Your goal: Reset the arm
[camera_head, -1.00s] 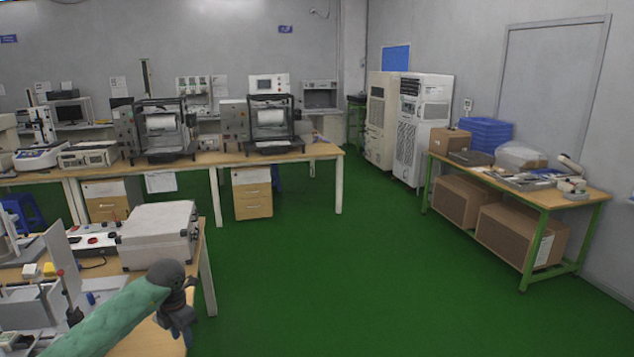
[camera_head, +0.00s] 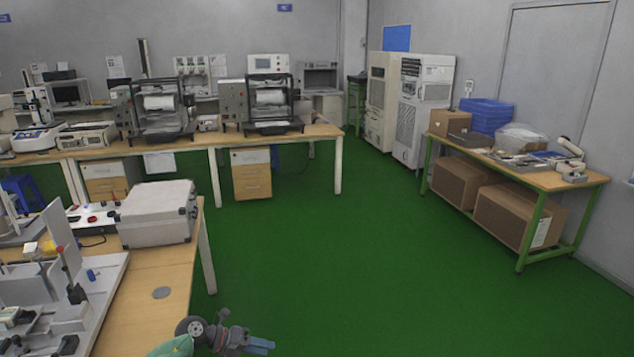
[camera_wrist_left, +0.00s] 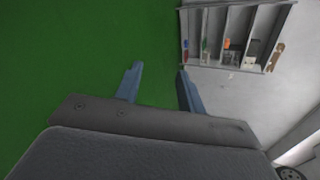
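My left arm shows at the bottom of the head view, with its wrist and left gripper (camera_head: 262,346) low, over the green floor, to the right of the near bench (camera_head: 150,310). In the left wrist view the left gripper (camera_wrist_left: 160,68) has its two blue fingers apart, with nothing between them. Green floor lies behind the left finger and a pale surface behind the right one. My right arm and right gripper are in neither view.
A silver case (camera_head: 157,215) stands on the near bench. A grey divided rack (camera_wrist_left: 233,40) with small coloured items shows in the wrist view. A green-legged table (camera_head: 560,180) stands at the right, with cardboard boxes (camera_head: 515,215) below. The green floor (camera_head: 330,240) between is clear.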

